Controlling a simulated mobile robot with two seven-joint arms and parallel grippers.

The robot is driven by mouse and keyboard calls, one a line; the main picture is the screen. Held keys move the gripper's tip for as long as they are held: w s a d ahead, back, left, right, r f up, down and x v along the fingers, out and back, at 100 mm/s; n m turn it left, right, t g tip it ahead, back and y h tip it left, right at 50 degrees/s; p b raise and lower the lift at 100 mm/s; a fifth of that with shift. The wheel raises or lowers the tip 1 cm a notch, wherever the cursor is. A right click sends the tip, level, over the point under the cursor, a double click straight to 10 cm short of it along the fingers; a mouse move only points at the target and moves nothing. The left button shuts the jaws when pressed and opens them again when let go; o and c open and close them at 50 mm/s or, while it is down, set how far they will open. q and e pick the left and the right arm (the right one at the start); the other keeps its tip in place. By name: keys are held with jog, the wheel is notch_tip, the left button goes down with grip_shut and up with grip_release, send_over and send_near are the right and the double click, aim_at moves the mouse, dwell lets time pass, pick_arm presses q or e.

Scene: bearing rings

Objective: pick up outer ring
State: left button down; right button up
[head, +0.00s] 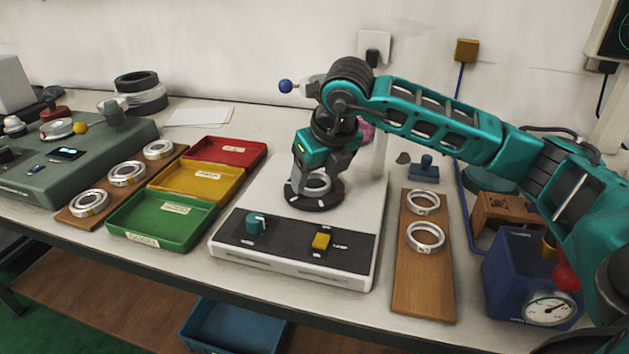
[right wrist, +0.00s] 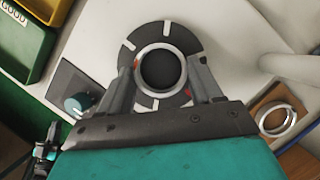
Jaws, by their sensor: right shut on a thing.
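The outer ring (head: 316,184) is a silver ring at the dark round plate (head: 314,203) of the white machine. In the right wrist view the ring (right wrist: 160,51) lies over the dark plate (right wrist: 132,45) with its white marks. My right gripper (right wrist: 162,80) points down at the plate, its two fingers on opposite sides of the ring, shut on it. In the head view the right gripper (head: 322,178) partly hides the ring. I cannot tell whether the ring touches the plate.
Two silver rings (head: 425,237) lie on a wooden board at the right. Several bearings sit on another board (head: 72,218) at the left. Green (head: 113,225), yellow and red trays stand between that board and the machine (head: 226,252). A blue gauge box (head: 505,285) stands at the right.

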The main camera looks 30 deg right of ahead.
notch_tip(320, 180, up, 25)
jog(key=p, duration=0.9)
dwell(0.4)
dwell(0.4)
